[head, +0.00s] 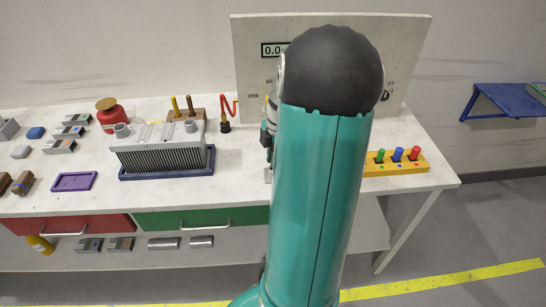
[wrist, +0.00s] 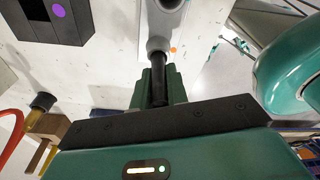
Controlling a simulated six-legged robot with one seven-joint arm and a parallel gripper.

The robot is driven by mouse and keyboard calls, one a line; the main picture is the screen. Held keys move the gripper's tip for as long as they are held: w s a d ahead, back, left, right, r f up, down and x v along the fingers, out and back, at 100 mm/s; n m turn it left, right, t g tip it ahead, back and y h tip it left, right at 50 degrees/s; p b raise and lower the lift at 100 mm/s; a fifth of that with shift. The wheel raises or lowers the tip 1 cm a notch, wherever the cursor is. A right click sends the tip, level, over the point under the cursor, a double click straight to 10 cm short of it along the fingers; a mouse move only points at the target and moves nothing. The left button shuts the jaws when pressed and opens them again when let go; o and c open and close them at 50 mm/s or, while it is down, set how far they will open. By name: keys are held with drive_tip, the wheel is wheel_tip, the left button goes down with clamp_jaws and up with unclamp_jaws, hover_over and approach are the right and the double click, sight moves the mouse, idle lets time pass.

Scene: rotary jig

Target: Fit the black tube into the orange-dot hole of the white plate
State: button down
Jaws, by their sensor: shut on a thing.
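The white plate (head: 252,92) stands upright at the back of the bench, partly hidden by my arm. It fills the upper part of the wrist view (wrist: 105,65). In the wrist view my gripper (wrist: 159,88) is shut on the black tube (wrist: 160,78), which points up the picture towards the plate. The orange dot (wrist: 173,49) is on the plate, just right of a grey round fitting (wrist: 160,42). The tube's far end meets this fitting in the picture; I cannot tell whether it is inside. The hole's opening is not clearly visible.
A dark block with a purple dot (wrist: 58,10) sits on the plate. A wooden rack (head: 186,114) and finned grey unit (head: 160,152) stand left of my arm. A yellow block with coloured pegs (head: 398,166) stands right. The bench front has some clear room.

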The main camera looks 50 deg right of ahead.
drive_tip(key=shift+f, duration=0.1)
drive_tip(key=c, duration=1.4)
unclamp_jaws()
wheel_tip(320, 180, up, 12)
drive_tip(key=d, duration=0.2)
drive_tip(key=w+a+r+m+h, duration=0.1)
drive_tip(key=w+a+r, duration=0.1)
drive_tip(key=a, duration=0.4)
drive_tip(key=w+a+r+m+h, duration=0.1)
drive_tip(key=a+r+m, duration=0.1)
drive_tip(key=a, duration=0.3)
drive_tip(key=s+a+m+t, duration=0.1)
drive_tip(key=s+a+m, duration=0.1)
drive_tip(key=a, duration=0.7)
drive_tip(key=s+a+r+m+t, duration=0.1)
drive_tip(key=a+m, duration=0.3)
drive_tip(key=a, duration=0.4)
drive_tip(key=s+a+m+t, duration=0.2)
drive_tip(key=s+a+m, duration=0.1)
drive_tip(key=a, duration=0.6)
drive_tip(key=shift+a+r+m+t, duration=0.35)
drive_tip(key=shift+m+t, duration=0.05)
